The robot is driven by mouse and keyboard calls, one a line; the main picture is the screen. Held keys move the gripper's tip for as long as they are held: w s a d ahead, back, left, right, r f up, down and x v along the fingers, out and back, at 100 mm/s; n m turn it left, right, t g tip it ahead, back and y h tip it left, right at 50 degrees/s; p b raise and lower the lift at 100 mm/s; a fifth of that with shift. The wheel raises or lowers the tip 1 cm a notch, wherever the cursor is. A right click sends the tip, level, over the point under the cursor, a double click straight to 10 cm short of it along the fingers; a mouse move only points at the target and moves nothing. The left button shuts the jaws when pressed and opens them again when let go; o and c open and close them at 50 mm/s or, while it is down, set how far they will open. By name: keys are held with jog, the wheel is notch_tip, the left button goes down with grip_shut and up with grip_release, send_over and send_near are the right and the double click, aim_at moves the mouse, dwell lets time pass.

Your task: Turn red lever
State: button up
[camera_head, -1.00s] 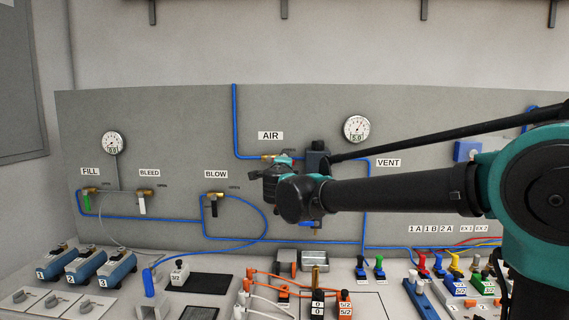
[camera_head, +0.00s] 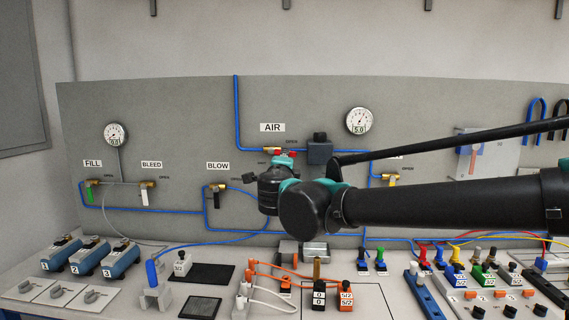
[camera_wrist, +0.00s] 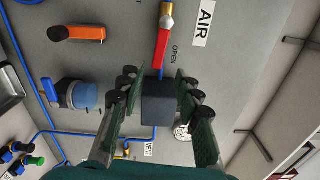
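The red lever (camera_head: 285,154) is on a brass valve (camera_head: 270,150) under the AIR label on the grey panel, partly hidden behind my gripper in the head view. In the wrist view the red lever (camera_wrist: 162,50) lies in line with the brass fitting, beside the word OPEN, just beyond my fingertips. My gripper (camera_wrist: 157,78) is open, with fingers spread on both sides of the dark box (camera_wrist: 157,103) in the picture. No contact with the lever is visible. In the head view my gripper's fingertips are largely hidden by its body.
The dark box (camera_head: 320,149) sits on the pipe right of the valve. An orange-handled part (camera_wrist: 76,33) and a blue-and-black knob (camera_wrist: 76,93) show in the wrist view. A gauge (camera_head: 359,121) is up right. The bench below holds blue units (camera_head: 121,260) and several small switches.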

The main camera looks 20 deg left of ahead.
jog(key=shift+w+a+f+m+t, duration=0.15)
jog(key=shift+f+m+t, duration=0.15)
jog(key=shift+f+m, duration=0.3)
jog(key=c, duration=0.5)
notch_tip(320, 180, down, 7)
jog(key=m+t, duration=0.1)
jog(key=m, duration=0.6)
jog(key=m+t, duration=0.1)
jog(key=m, duration=0.5)
jog(key=shift+m, duration=0.4)
grip_shut()
jog(key=w+a+r+m, duration=0.1)
jog(key=w+r+m, duration=0.2)
jog(key=w, duration=0.6)
jog(key=shift+w+r, duration=0.15)
jog(key=shift+r, duration=0.85)
